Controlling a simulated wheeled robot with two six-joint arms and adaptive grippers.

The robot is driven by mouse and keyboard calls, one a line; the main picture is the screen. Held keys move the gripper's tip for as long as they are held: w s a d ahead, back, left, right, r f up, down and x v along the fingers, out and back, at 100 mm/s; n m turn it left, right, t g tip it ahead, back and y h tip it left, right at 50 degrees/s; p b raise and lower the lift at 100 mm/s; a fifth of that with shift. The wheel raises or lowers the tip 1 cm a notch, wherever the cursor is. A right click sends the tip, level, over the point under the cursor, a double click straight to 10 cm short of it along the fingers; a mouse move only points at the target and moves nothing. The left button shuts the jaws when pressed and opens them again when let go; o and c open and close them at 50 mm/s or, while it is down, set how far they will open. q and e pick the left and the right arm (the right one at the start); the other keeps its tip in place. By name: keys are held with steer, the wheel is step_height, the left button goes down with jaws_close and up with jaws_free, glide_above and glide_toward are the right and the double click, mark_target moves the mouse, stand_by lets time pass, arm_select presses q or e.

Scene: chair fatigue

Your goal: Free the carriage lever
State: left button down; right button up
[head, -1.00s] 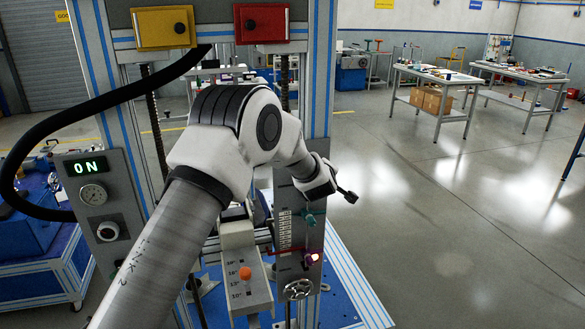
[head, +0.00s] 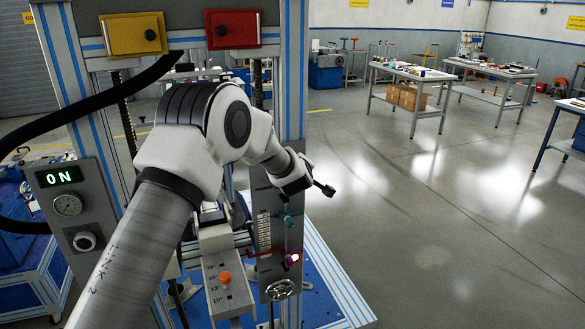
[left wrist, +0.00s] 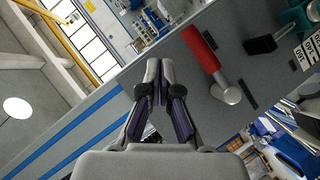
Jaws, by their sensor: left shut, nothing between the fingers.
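In the left wrist view my left gripper (left wrist: 158,66) is shut and empty, its fingertips together in front of the grey machine panel. A lever with a red grip (left wrist: 200,48) and a grey round pivot end (left wrist: 232,95) lies just right of the fingers, apart from them in the picture. Whether it is the carriage lever I cannot tell. In the head view my left arm (head: 200,170) reaches across the machine. Its wrist is in front of the right post and its fingers cannot be made out. My right gripper is not in view.
The right panel carries a teal knob (head: 288,221), a lit purple knob (head: 291,259) and a handwheel (head: 280,289). Open floor lies to the right, before several workbenches.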

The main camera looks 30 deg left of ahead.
arm_select(q)
steer(key=s+d+r+b, duration=0.3)
steer(key=s+d+r, duration=0.3)
steer(key=d+r, duration=0.1)
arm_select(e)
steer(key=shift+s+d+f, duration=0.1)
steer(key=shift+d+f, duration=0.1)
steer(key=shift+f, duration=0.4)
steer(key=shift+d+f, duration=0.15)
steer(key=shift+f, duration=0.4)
arm_select(q)
steer(key=shift+w+a+f, duration=0.1)
steer(key=shift+w+a, duration=0.05)
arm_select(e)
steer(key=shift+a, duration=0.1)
